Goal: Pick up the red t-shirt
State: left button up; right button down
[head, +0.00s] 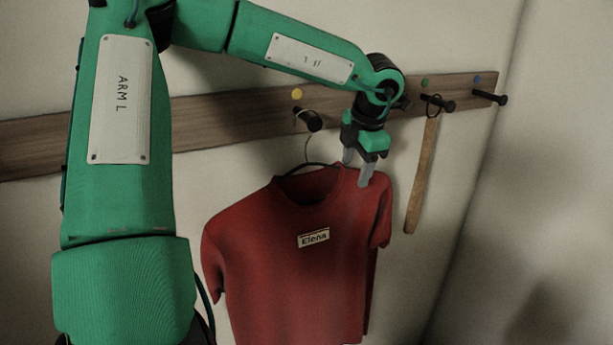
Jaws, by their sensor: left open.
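The red t-shirt (290,255) hangs on a dark hanger (306,165) from a black peg (309,121) below a yellow dot. It has a small name tag (313,238) reading "Elena" on its chest. My left gripper (357,175) is open and points down at the shirt's right shoulder, near the collar. Its two fingers overlap the shoulder edge in the picture. I cannot tell whether they touch the cloth or straddle it. The shirt's lower edge is cut off by the frame. My right gripper is not in view.
A wooden peg rail (230,118) runs along the pale wall. A wooden stick (421,177) hangs by a loop from a peg below a green dot, right of the shirt. The far-right peg (490,97) below a blue dot is bare. A wall corner stands at the right.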

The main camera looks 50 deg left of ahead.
aim_at(352, 177)
pick_arm(q)
jog(key=p+x, duration=0.1)
jog(key=x, duration=0.1)
jog(key=p+x, duration=0.1)
jog(key=shift+a+f, duration=0.3)
jog(key=shift+a, duration=0.05)
jog(key=shift+f, duration=0.25)
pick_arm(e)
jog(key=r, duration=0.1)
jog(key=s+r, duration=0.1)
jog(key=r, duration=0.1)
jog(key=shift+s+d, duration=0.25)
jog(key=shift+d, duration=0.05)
pick_arm(q)
jog(key=shift+d, duration=0.1)
jog(key=shift+c, duration=0.5)
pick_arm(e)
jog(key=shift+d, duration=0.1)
